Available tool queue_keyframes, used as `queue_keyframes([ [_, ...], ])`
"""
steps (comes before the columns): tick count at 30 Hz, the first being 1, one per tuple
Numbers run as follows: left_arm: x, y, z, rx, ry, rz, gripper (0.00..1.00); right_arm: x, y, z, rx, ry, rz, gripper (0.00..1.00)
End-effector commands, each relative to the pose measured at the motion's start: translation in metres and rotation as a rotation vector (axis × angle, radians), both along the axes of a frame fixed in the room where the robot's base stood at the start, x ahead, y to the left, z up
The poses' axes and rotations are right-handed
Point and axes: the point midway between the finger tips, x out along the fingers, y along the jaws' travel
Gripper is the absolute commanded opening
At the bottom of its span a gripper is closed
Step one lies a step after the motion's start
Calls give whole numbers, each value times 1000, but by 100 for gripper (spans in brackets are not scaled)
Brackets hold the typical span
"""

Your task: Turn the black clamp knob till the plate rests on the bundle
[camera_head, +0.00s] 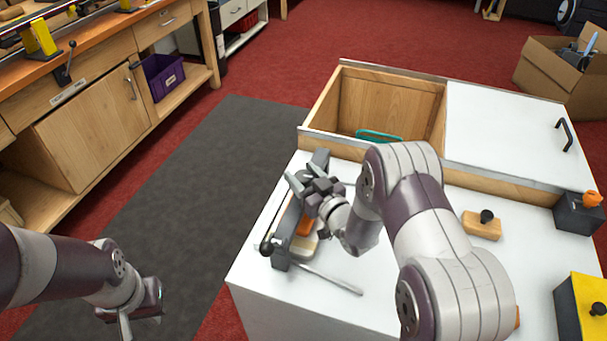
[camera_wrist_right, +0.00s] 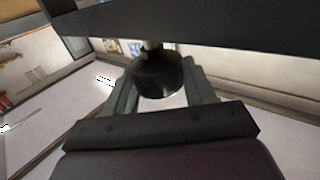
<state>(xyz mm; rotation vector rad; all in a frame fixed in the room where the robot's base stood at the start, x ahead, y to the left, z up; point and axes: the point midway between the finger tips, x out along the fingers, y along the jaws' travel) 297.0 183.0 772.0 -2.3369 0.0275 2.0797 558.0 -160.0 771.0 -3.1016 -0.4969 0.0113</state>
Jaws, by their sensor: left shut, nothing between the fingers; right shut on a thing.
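The black clamp knob (camera_wrist_right: 160,75) is rounded and sits on a short pale stem under a dark bar in the right wrist view. The fingers of my right gripper (camera_head: 302,186) are shut on it from both sides. In the head view my gripper hides the knob. The dark grey clamp (camera_head: 281,240) stands on the white worktop. An orange and pale bundle (camera_head: 304,243) shows partly beneath it. I cannot make out the plate or any gap above the bundle. My left gripper (camera_head: 140,318) is shut and empty at lower left, over the floor.
A metal rod (camera_head: 332,279) lies near the clamp on the white worktop (camera_head: 262,290). Behind is an open wooden bin (camera_head: 392,105) with a teal item. A wooden block with a black knob (camera_head: 483,224), a dark box (camera_head: 578,214) and a yellow box (camera_head: 585,308) stand right.

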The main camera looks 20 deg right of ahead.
Motion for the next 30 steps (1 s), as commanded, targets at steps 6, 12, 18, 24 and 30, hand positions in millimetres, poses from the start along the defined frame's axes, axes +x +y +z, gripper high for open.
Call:
queue_keyframes([
  [6, 0, 0, 2, 0, 0, 0, 0, 3, -1, 8, 2, -22, -36, 24],
  [12, 0, 0, 2, 0, 0, 0, 0, 4, -1, 9, 2, -22, -41, 24],
  [18, 0, 0, 2, 0, 0, 0, 0, 4, -1, 9, 2, -23, -41, 24],
  [24, 0, 0, 1, 0, 0, 0, 0, 3, -1, 6, 2, -15, -40, 74],
  [30, 0, 0, 2, 0, 0, 0, 0, -1, -2, 4, 1, -10, -41, 74],
])
